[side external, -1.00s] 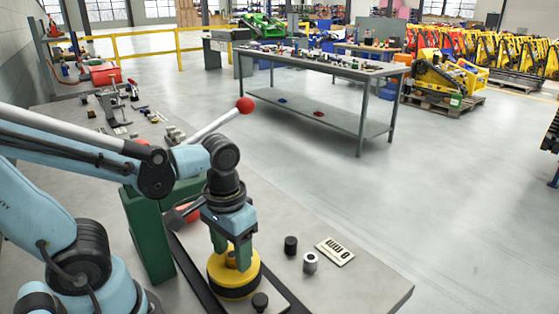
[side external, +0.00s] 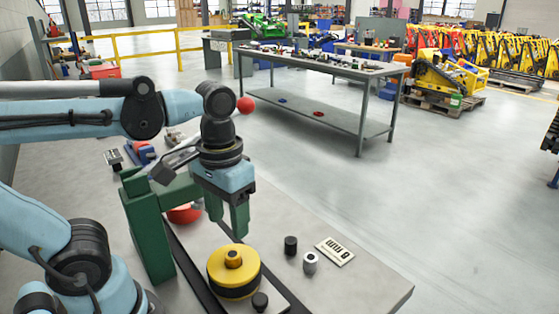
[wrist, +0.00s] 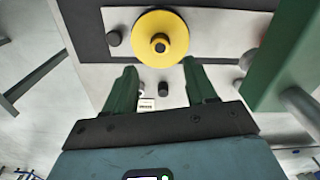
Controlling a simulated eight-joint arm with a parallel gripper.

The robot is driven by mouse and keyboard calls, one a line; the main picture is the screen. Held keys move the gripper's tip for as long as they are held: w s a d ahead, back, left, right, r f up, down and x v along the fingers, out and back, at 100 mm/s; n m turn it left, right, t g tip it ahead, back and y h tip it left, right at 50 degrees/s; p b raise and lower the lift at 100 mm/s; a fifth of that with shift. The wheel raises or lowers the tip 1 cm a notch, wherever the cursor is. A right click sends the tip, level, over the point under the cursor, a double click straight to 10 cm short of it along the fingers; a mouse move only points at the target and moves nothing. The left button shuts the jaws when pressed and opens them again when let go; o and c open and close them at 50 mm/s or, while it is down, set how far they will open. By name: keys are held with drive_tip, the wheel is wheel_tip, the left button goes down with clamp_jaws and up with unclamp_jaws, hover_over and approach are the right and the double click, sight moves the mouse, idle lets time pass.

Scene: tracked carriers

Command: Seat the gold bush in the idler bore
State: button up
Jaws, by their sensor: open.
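The idler is a thick yellow wheel with a black lower band (side external: 221,264), lying flat on a plate on the bench. The gold bush (side external: 233,258) stands upright at its centre, its top showing above the yellow face; how deep it sits is hidden. In the wrist view the idler (wrist: 178,24) is at the top, with the bush (wrist: 160,43) as a small dark-centred ring in its middle. My gripper (side external: 227,222) hangs above and behind the idler, apart from it. Its green fingers are spread and empty, as the wrist view also shows (wrist: 159,68).
A black knob (side external: 260,301) stands close by the idler. A dark cylinder (side external: 291,245), a grey metal sleeve (side external: 310,263) and a "6 mm" label plate (side external: 335,251) lie to the right. A green post (side external: 148,235) stands left of my gripper.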

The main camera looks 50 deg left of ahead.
wheel_tip(320, 180, up, 4)
drive_tip(key=w+a+f+m+t, duration=0.2)
drive_tip(key=w+f+t, duration=0.4)
drive_tip(key=w+t, duration=0.1)
